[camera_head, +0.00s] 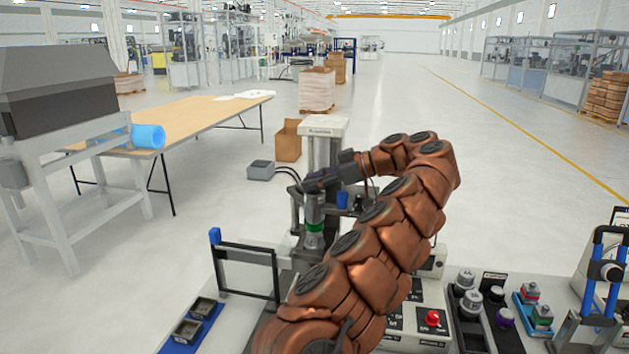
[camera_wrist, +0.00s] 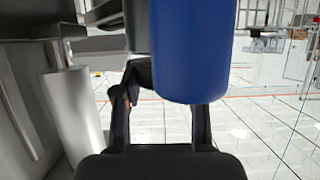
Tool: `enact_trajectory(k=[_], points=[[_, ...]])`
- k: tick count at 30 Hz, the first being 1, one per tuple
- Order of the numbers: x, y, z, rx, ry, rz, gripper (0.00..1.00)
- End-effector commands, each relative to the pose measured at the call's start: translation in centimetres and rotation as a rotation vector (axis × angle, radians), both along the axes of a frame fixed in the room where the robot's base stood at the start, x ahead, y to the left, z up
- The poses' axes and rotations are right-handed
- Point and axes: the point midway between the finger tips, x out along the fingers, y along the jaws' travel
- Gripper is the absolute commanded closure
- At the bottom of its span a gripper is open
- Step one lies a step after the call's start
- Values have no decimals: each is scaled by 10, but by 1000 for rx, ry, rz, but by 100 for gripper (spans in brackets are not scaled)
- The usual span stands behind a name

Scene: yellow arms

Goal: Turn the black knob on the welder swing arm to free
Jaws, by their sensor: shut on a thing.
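The welder (camera_head: 324,135) stands beyond my arm, with a pale column and a head with a green ring (camera_head: 314,227). My gripper (camera_head: 318,182) is at the upper front of this head, partly dark against it. In the wrist view its two dark fingers (camera_wrist: 164,103) reach up from the palm at the bottom. They are shut on a dark part, which I take to be the black knob (camera_wrist: 138,74); it is mostly hidden. A blue cylinder (camera_wrist: 191,50) hangs close in front of the camera and covers the right fingertip. The knob's setting cannot be read.
A blue cylinder (camera_head: 342,199) shows beside the welder head. A black frame (camera_head: 247,270) with a blue top stands at front left, near a blue tray (camera_head: 192,331). A red button (camera_head: 432,318) and several small fixtures are at right. A grey box (camera_head: 274,170) lies on the floor behind.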

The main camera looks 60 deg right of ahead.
Motion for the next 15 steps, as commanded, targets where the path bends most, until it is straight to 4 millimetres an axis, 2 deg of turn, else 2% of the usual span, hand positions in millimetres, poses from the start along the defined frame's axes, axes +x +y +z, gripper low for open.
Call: enact_trajectory(k=[4,5,6,12,15], points=[[0,-1,2,-3,-4,-3,93],[0,-1,2,-3,-4,-3,57],[0,-1,2,-3,-4,-3,52],[0,0,1,-1,-2,-1,32],[0,0,1,-1,-1,-1,32]])
